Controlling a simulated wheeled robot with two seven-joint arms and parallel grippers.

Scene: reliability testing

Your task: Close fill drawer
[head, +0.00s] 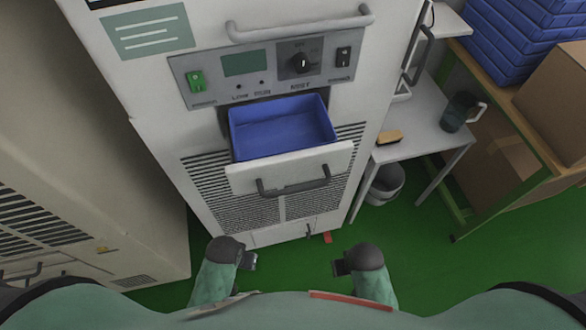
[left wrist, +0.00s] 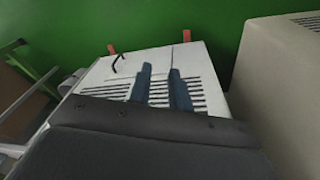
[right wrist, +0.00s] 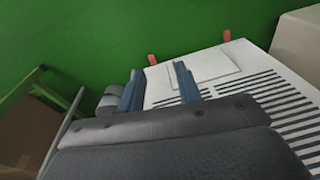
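The fill drawer (head: 290,167) is pulled out of the front of the white machine (head: 160,110). It has a blue inner bin (head: 280,130), which looks empty, and a dark handle (head: 293,186) on its white front. My left gripper (head: 252,262) is low in front of the machine, below and left of the drawer handle, touching nothing. In the left wrist view its two fingers (left wrist: 163,88) stand apart with nothing between them. My right gripper (head: 337,267) is below and right of the handle. In the right wrist view its fingers (right wrist: 160,90) are apart and empty.
A control panel (head: 265,72) and a grey bar handle (head: 300,24) are above the drawer. A beige cabinet (head: 90,150) stands left. At right are a small table (head: 425,140) with a mug (head: 460,112), a grey bucket (head: 385,185) and blue crates (head: 510,40). Green floor is clear around my grippers.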

